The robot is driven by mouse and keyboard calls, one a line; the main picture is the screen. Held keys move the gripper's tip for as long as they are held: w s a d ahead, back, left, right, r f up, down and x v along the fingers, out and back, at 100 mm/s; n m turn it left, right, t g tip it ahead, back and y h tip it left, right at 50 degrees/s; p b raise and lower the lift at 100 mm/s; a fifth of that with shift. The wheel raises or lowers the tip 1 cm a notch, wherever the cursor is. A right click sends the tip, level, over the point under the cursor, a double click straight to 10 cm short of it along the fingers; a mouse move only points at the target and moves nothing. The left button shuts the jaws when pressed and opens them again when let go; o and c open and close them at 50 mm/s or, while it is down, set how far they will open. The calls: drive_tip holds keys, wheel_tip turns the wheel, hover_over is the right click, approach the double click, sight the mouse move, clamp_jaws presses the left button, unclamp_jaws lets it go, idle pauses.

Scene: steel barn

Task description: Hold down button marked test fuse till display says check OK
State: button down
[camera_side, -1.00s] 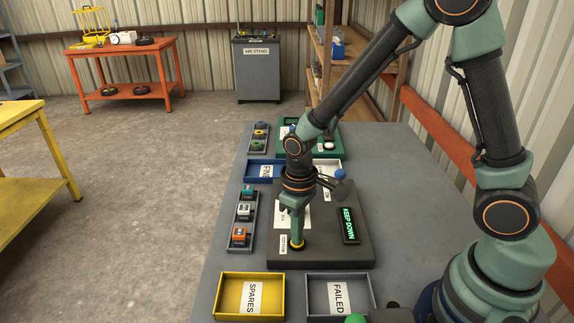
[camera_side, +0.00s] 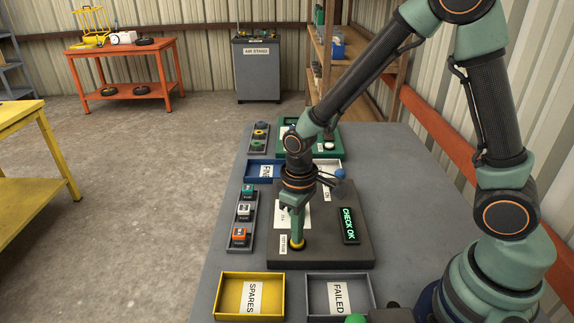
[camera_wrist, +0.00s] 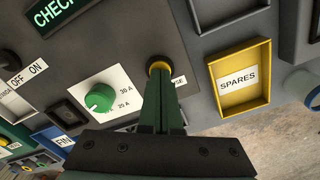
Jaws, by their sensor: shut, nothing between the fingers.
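The dark test panel (camera_side: 335,255) lies on the grey bench. Its display (camera_side: 348,225) reads CHECK OK in green letters; in the wrist view the display (camera_wrist: 58,14) is partly cut off. My gripper (camera_side: 297,237) points down, shut and empty, with its fingertips at the yellow-rimmed round button (camera_side: 296,247). In the wrist view the closed fingers (camera_wrist: 160,82) meet this button (camera_wrist: 159,65) and cover its middle. I cannot tell how far it is pushed in. A white label (camera_side: 283,244) sits beside it, partly hidden by the fingers in the wrist view.
A green knob (camera_wrist: 100,97) on a white 20 A/30 A plate and an OFF/ON switch (camera_wrist: 14,98) are on the panel. A yellow SPARES tray (camera_side: 222,297) and grey FAILED tray (camera_side: 369,291) stand in front. A rack of small coloured blocks (camera_side: 232,249) lies to the left.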

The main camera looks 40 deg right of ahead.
drive_tip(key=shift+r, duration=3.3)
drive_tip(key=s+d+r+m+t, duration=0.1)
drive_tip(key=s+d+r+t, duration=0.1)
drive_tip(key=r, duration=0.4)
drive_tip(key=s+d+r+m+t, duration=0.2)
drive_tip(key=s+d+r+t, duration=0.1)
drive_tip(key=d+r, duration=0.2)
wheel_tip(320, 180, up, 3)
drive_tip(key=shift+s+d+f+t, duration=0.2)
drive_tip(key=shift+s+d+t, duration=0.1)
drive_tip(key=shift+s, duration=0.05)
